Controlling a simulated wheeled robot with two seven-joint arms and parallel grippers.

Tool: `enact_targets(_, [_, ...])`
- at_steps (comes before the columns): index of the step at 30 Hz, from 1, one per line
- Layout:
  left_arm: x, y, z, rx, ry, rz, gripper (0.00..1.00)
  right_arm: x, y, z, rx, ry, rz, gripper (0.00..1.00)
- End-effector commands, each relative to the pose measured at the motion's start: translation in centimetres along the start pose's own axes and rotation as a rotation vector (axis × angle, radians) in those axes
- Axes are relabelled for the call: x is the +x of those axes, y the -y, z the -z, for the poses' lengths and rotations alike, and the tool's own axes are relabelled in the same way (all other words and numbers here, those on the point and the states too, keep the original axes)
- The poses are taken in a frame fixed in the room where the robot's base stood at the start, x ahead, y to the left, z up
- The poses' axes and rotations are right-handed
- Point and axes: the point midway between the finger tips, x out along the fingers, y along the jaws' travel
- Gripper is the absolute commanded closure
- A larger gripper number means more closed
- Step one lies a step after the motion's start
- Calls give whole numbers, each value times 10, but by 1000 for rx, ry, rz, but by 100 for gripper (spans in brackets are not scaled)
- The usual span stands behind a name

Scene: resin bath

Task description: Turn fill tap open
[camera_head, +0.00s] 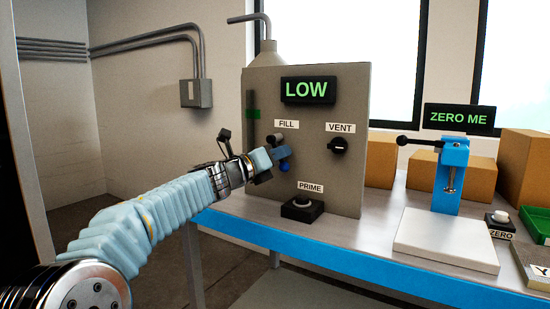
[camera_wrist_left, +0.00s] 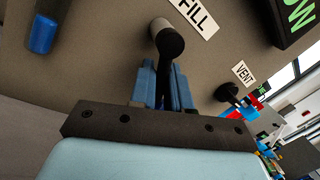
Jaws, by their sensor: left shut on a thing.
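The fill tap (camera_head: 275,139) is a dark fitting on the grey panel (camera_head: 345,100), just under the FILL label (camera_head: 287,124). In the left wrist view its dark round body and lever (camera_wrist_left: 168,42) run down between two blue fingertips. My left gripper (camera_head: 268,155) is at the tap, shut on its lever (camera_wrist_left: 163,85). The gripper hides much of the tap in the head view. A blue rounded piece (camera_head: 284,167) shows just below the fingertips; a blue cylinder also shows in the left wrist view (camera_wrist_left: 43,34). My right gripper is not in view.
A display (camera_head: 307,90) reads LOW. A black vent knob (camera_head: 338,145) is right of the tap, and a PRIME button (camera_head: 302,208) stands below. To the right are a blue stand (camera_head: 452,175) with a black lever, a white plate (camera_head: 445,240) and cardboard boxes (camera_head: 525,165).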

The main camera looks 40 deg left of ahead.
Motion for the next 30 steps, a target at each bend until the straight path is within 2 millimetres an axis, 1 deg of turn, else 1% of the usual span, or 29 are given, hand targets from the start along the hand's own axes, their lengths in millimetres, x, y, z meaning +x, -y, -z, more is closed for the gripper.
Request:
enact_targets(8, [2, 10, 1, -258, 49, 0, 100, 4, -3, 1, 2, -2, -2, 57])
enact_targets(21, [5, 25, -7, -664, 130, -1, 100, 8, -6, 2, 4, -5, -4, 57])
enact_targets(30, [6, 30, -14, -885, 175, -1, 100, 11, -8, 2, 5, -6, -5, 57])
